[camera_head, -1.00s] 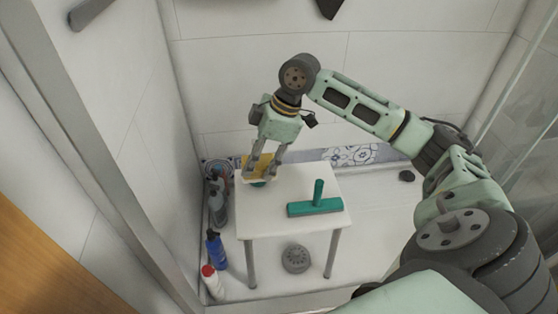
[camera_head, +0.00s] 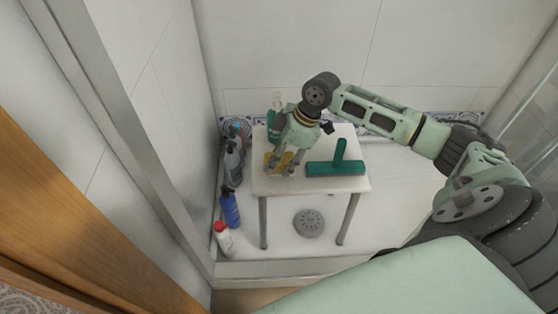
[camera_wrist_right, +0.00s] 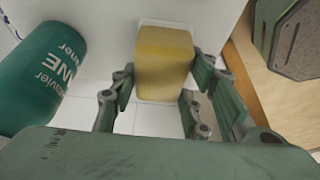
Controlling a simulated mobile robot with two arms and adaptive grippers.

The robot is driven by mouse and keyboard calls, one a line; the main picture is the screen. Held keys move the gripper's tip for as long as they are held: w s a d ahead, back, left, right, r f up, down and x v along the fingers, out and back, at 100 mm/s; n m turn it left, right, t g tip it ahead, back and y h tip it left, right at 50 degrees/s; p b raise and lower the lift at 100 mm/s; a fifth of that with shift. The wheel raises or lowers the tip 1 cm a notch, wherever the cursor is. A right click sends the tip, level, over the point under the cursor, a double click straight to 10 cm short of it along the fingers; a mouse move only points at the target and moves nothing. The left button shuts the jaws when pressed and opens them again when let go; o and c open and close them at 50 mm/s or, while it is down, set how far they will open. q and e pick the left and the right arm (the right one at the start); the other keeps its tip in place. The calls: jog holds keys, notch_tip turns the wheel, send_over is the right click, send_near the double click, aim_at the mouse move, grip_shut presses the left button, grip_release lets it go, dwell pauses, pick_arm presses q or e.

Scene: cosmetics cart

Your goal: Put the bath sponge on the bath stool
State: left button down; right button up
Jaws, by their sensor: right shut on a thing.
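The yellow bath sponge (camera_head: 271,160) is between the fingers of my right gripper (camera_head: 280,168), over the left part of the white bath stool (camera_head: 308,187). In the right wrist view the sponge (camera_wrist_right: 164,58) is a thick yellow block with a paler edge, and the fingers of the right gripper (camera_wrist_right: 154,110) are on both sides of it. I cannot tell whether its underside touches the stool top. My left gripper is not in view.
A green squeegee (camera_head: 336,169) lies on the stool, right of the gripper. A green bottle (camera_head: 272,121) stands behind the gripper; it also shows in the wrist view (camera_wrist_right: 42,75). Several bottles, including a blue one (camera_head: 230,209), stand left of the stool. A grey drain (camera_head: 308,222) is below.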

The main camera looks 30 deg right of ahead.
aim_at(285, 157)
jog(key=shift+f, duration=0.3)
jog(key=o, duration=1)
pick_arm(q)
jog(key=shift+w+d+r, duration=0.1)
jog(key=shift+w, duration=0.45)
pick_arm(e)
jog(key=shift+r, duration=0.25)
jog(key=p+v, duration=0.1)
jog(key=v, duration=0.2)
jog(key=shift+d+r, duration=0.15)
jog(key=shift+r, duration=0.2)
jog(key=p+v, duration=0.2)
jog(key=v, duration=0.4)
jog(key=shift+s+d+r, duration=0.15)
jog(key=shift+s+r, duration=0.05)
jog(key=shift+r, duration=0.05)
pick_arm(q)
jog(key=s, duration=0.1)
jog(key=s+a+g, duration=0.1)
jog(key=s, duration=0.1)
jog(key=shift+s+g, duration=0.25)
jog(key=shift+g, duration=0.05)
pick_arm(e)
jog(key=shift+s+d+r, duration=0.15)
jog(key=shift+d+r, duration=0.05)
jog(key=shift+r, duration=0.4)
